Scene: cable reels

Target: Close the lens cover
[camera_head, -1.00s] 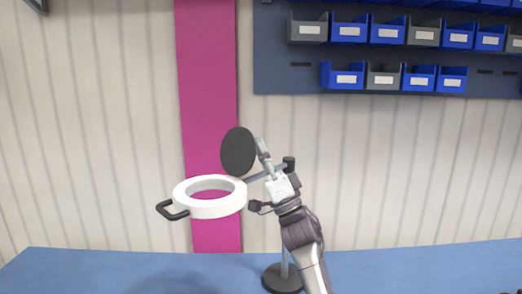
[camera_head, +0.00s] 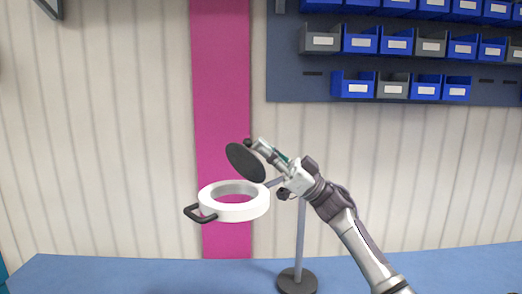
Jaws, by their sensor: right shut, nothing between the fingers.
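The white ring-shaped lens head (camera_head: 234,212) is held up on a stand pole (camera_head: 299,238) with a round dark base (camera_head: 296,281). A dark handle (camera_head: 200,214) sticks out at its left. The round black lens cover (camera_head: 244,162) stands tilted above the ring's back right rim, partly open and leaning toward the ring. My right gripper (camera_head: 257,146) is shut and empty, its fingertips at the upper right edge of the cover, on its outer side. I cannot tell whether they touch. My left gripper is not in view.
The stand is on a blue table (camera_head: 180,275) whose visible top is otherwise clear. Blue and grey bins (camera_head: 352,85) hang on a dark wall panel at the upper right. A magenta stripe (camera_head: 220,90) runs down the wall behind.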

